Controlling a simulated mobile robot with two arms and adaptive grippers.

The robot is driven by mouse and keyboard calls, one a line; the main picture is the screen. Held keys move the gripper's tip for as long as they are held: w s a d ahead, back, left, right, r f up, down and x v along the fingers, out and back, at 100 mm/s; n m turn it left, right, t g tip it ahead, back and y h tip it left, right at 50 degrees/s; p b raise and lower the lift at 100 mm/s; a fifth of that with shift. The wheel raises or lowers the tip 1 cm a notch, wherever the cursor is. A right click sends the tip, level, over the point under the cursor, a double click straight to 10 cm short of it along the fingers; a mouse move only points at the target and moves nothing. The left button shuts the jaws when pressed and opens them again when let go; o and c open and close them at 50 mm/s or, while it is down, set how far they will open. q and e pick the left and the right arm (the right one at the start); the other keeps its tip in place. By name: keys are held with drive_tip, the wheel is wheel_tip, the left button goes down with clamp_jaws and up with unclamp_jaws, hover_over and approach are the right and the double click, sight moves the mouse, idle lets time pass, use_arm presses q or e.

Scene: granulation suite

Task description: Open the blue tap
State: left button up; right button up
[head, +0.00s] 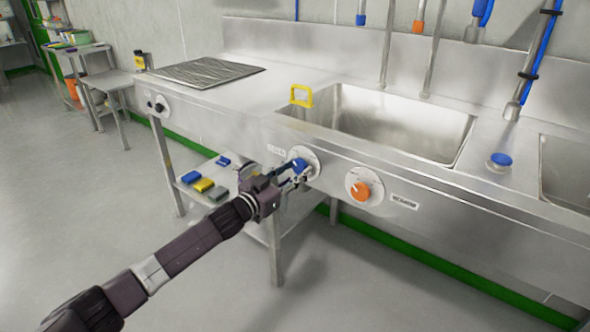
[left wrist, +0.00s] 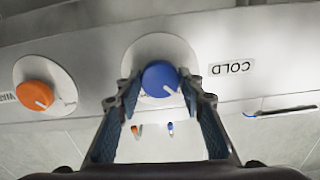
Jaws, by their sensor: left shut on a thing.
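The blue tap (head: 299,165) is a round knob on a pale disc on the front panel of the steel sink unit. In the left wrist view the blue tap (left wrist: 160,78) has a white mark toward its lower right, and a COLD label (left wrist: 231,69) is beside it. My left gripper (head: 297,172) is at the knob. In the left wrist view the fingertips of my left gripper (left wrist: 160,88) are on either side of the knob, shut on it. The orange tap (head: 362,190) is to the right in the head view. My right gripper is not in view.
The sink basin (head: 345,108) is above the taps, with a yellow frame-shaped item (head: 301,96) at its rim. A lower shelf (head: 190,178) holds blue, yellow and grey blocks. Open floor lies in front. A side table (head: 108,80) stands at the back left.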

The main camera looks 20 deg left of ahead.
use_arm(q)
drive_tip(key=m+p, duration=0.2)
drive_tip(key=m, duration=0.4)
drive_tip(key=shift+m+p, duration=0.4)
drive_tip(key=shift+m, duration=0.5)
drive_tip(key=m, duration=0.2)
drive_tip(key=shift+m, duration=1.3)
drive_tip(key=m, duration=0.3)
drive_tip(key=shift+m, duration=0.8)
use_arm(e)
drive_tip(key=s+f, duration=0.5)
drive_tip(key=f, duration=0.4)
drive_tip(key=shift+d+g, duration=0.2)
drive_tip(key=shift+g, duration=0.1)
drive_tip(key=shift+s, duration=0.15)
use_arm(q)
drive_tip(key=o, duration=1.2)
drive_tip(key=shift+c, duration=0.2)
